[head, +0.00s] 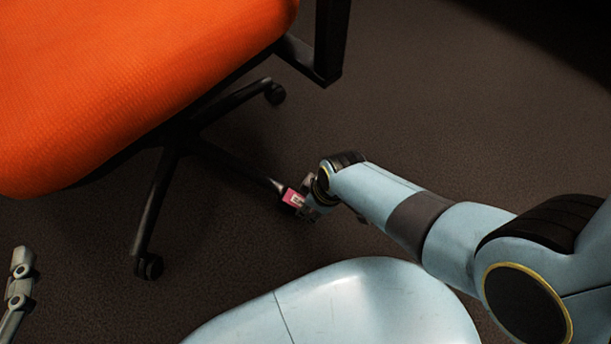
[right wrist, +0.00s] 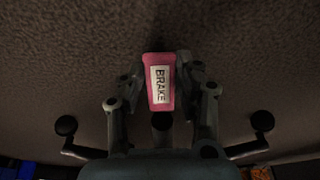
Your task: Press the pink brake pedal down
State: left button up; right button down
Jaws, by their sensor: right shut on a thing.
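The pink brake pedal (head: 292,198) sits at the end of one leg of the office chair's base, close to the floor. In the right wrist view the pedal (right wrist: 160,99) is upright in the picture, with a white label reading BRAKE. My right gripper (head: 304,194) is at the pedal. In the right wrist view the right gripper (right wrist: 160,78) has one finger on each side of the pedal, shut on it. I cannot tell how far down the pedal is. Part of my left gripper (head: 21,263) shows at the lower left edge, away from the chair; its opening is unclear.
The chair's orange seat (head: 130,80) overhangs the base on the left. A black armrest (head: 330,40) stands at its right side. Black legs with casters (head: 148,266) spread on the floor. The dark carpet (head: 440,110) to the right of the chair is clear.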

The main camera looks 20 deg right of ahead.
jog(key=shift+s+f+t+y+b, duration=0.1)
jog(key=shift+f+t+y+b, duration=0.55)
jog(key=shift+t+b, duration=0.1)
pick_arm(q)
jog(key=w+d+r+m+t+h, duration=0.1)
jog(key=w+r+t, duration=0.3)
jog(key=r, duration=0.5)
jog(key=shift+w+r, duration=0.15)
jog(key=shift+w, duration=0.1)
pick_arm(e)
jog(key=c, duration=0.9)
grip_release()
jog(key=shift+r, duration=0.1)
jog(key=v, duration=1.2)
